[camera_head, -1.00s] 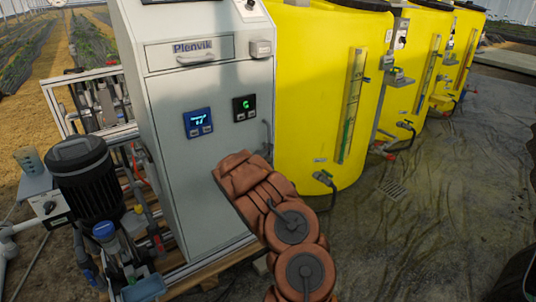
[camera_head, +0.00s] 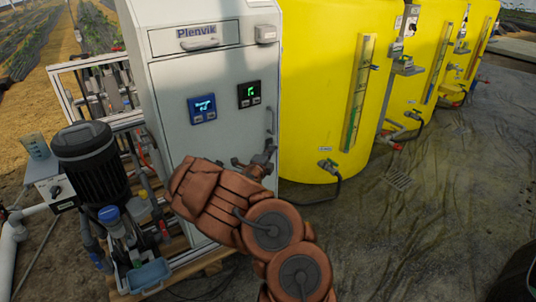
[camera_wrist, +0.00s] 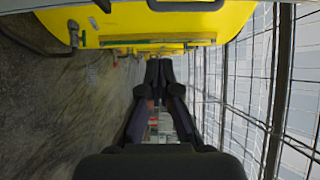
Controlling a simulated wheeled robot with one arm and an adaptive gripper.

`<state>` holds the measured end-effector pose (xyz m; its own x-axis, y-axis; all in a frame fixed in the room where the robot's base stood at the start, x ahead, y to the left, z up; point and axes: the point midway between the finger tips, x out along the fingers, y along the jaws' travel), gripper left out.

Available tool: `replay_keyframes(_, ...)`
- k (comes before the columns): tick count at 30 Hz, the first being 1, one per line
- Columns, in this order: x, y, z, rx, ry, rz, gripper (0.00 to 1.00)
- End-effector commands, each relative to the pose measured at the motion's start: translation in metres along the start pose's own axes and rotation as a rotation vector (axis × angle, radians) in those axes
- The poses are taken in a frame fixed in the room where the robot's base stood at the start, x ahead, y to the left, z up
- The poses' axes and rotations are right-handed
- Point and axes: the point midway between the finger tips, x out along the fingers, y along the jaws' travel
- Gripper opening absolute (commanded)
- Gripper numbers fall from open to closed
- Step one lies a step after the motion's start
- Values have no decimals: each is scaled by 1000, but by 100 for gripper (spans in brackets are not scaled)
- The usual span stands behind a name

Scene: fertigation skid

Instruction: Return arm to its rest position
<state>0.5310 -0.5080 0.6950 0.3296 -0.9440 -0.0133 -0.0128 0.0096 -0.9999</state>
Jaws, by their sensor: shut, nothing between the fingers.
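My arm is folded in front of the grey control cabinet (camera_head: 160,90) in the head view. My gripper (camera_head: 262,160) shows small and dark just beyond the arm, in front of the cabinet's lower right side. The arm hides part of it. In the wrist view my gripper (camera_wrist: 160,68) has its dark fingers brought together at the tips, with nothing held between them. I cannot tell the exact gap between the gripper and the cabinet.
Yellow tanks (camera_head: 320,90) with valves and hoses stand right of the cabinet. A black pump motor (camera_head: 92,160) and pipework stand at the left. A blue tray (camera_head: 150,276) is low at front left. The dark ground (camera_head: 420,230) at the right is mostly clear.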

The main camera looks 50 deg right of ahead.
Motion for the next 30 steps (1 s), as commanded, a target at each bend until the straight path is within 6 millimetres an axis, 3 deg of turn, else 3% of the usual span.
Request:
replay_keyframes(6,-14,-1,1,-1,-1,-2,0)
replay_keyframes(17,-17,-4,0,12,5,-7,0)
replay_keyframes(20,-18,-24,-7,79,37,-35,0)
replay_keyframes(23,-23,-60,-23,225,103,-89,0)
replay_keyframes(27,-43,-120,-57,519,221,-194,0)
replay_keyframes(30,-64,-152,-84,736,305,-264,0)
